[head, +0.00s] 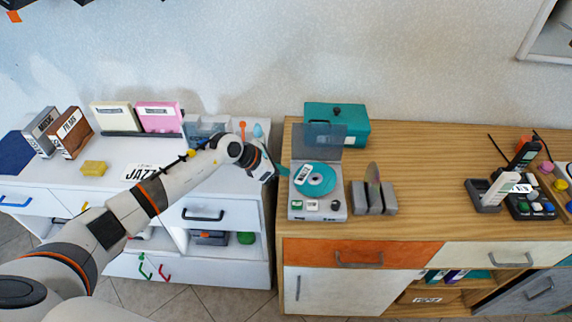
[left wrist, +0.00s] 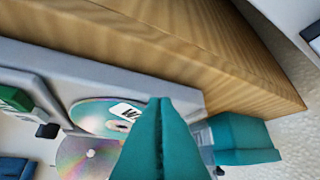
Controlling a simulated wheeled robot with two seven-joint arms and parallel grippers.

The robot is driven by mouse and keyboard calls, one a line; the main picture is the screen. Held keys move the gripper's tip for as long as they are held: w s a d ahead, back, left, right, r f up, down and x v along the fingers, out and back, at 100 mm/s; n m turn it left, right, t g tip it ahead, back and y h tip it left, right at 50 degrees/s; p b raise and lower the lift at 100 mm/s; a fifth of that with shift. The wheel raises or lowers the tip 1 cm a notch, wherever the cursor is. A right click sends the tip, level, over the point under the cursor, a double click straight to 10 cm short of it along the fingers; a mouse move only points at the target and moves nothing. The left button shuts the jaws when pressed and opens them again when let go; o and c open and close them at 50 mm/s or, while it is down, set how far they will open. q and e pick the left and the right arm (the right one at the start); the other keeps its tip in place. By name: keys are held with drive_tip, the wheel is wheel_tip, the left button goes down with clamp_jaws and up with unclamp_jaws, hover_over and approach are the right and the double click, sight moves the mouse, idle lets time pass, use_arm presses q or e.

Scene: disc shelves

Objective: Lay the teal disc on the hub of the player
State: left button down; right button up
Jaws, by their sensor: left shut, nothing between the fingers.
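The player (head: 333,215) is a grey box on the wooden cabinet, with its translucent lid (head: 317,137) raised. The teal disc (head: 322,186) lies flat in it over the hub area, with a pale centre and a white label. Whether it is fully seated on the hub I cannot tell. In the left wrist view the disc (left wrist: 88,108) shows shiny, partly hidden by my fingers. My left gripper (head: 282,171) is at the player's left edge, beside the disc. Its teal fingers (left wrist: 160,105) are shut and empty. My right gripper is not in view.
A slotted grey stand (head: 373,205) holding a disc on edge is right of the player. A teal box (head: 350,117) stands behind it. A handset (head: 490,190) and phone are further right. A gap separates the cabinet from the white dresser (head: 225,217). Wood between stand and handset is clear.

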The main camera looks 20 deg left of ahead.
sight(299, 170)
use_arm(q)
drive_tip(key=shift+w+d, duration=0.5)
drive_tip(key=shift+d, duration=0.05)
drive_tip(key=shift+w+d+f+b, duration=0.15)
drive_tip(key=shift+w+d+b, duration=0.1)
drive_tip(key=shift+d+b, duration=0.1)
drive_tip(key=shift+w+d+b, duration=0.3)
drive_tip(key=shift+b, duration=0.05)
drive_tip(key=shift+w+d, duration=0.1)
